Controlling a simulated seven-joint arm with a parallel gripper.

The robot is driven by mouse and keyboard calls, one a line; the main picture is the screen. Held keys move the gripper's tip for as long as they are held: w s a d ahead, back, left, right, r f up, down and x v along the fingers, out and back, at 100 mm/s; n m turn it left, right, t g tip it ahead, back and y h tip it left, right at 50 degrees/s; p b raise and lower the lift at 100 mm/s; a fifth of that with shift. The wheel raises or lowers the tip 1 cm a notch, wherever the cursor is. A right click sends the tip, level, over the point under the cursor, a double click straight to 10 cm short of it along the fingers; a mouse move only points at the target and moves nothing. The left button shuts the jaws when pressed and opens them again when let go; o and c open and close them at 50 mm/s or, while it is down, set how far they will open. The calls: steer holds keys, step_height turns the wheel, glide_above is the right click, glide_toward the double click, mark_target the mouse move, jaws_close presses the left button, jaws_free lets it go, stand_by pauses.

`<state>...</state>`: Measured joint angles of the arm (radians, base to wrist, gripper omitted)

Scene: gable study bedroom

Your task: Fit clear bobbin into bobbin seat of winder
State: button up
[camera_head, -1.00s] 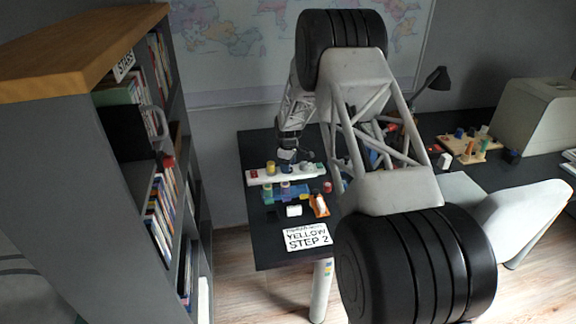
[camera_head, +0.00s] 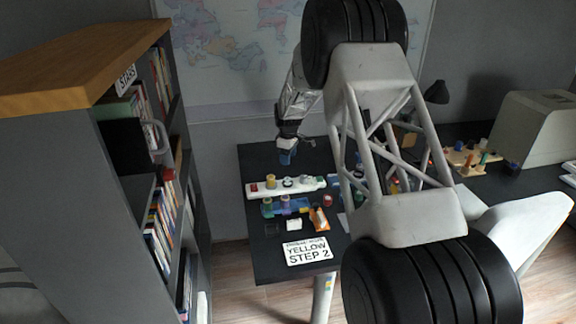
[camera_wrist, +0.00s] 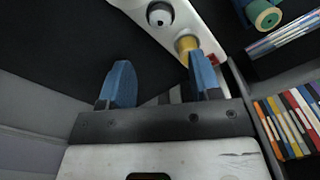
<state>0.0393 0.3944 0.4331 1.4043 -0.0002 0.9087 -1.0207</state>
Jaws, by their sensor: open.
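The winder appears to be the long white board (camera_head: 261,191) on the dark desk. A pale round piece with a dark centre sits on it (camera_head: 288,182); it also shows near the top of the wrist view (camera_wrist: 159,14). It looks like the clear bobbin on a seat, but I cannot tell bobbin and seat apart. A yellow spool (camera_wrist: 187,44) stands on the board beside it, near a red block (camera_wrist: 213,58). My gripper (camera_head: 288,157) is behind and above the board. In the wrist view its blue fingers (camera_wrist: 162,82) are apart with nothing between them.
A blue rack (camera_head: 294,207) with several spools lies in front of the board. A white block (camera_head: 293,225), an orange item (camera_head: 319,219) and a sign (camera_head: 307,251) are nearer the front edge. A bookcase (camera_head: 110,180) stands left. The desk behind the board is bare.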

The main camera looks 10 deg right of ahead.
steer(key=shift+r, duration=0.75)
steer(key=s+a+r+m+t, duration=0.1)
steer(key=s+r+m, duration=0.2)
steer(key=s+r, duration=0.95)
steer(key=s+a+r+m, duration=0.1)
steer(key=s+r+m, duration=0.1)
steer(key=s+r, duration=1.1)
steer(key=s+f+m, duration=0.2)
steer(key=s+m, duration=0.1)
steer(key=s, duration=1.6)
steer(key=s+a+f+m+t, duration=0.1)
steer(key=s+m, duration=0.2)
steer(key=s, duration=1.6)
steer(key=shift+s+a+f+t, duration=0.2)
steer(key=shift+f+t, duration=0.1)
steer(key=shift+f, duration=0.1)
